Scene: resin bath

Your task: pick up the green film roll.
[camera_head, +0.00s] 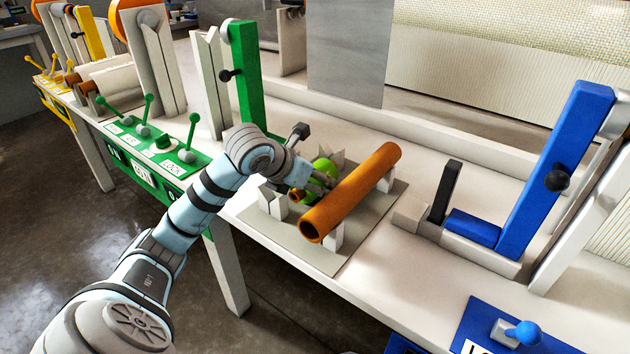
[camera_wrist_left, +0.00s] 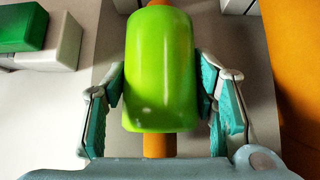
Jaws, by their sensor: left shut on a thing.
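The green film roll (camera_wrist_left: 160,70) is a bright green cylinder on an orange-brown core. In the left wrist view it fills the middle, between the two teal-padded fingers of my left gripper (camera_wrist_left: 162,95). The fingers are shut on it from both sides. In the head view the green film roll (camera_head: 322,168) is partly hidden by my left gripper (camera_head: 318,182), among white notched supports on a grey plate. I cannot tell whether the roll still rests on its supports. My right gripper is not in view.
A long orange-brown tube (camera_head: 352,192) lies on white supports close to the right of my left gripper. A green upright (camera_head: 247,80) and green control panel (camera_head: 150,150) stand to the left. A blue upright (camera_head: 553,165) stands to the right on the white bench (camera_head: 400,290).

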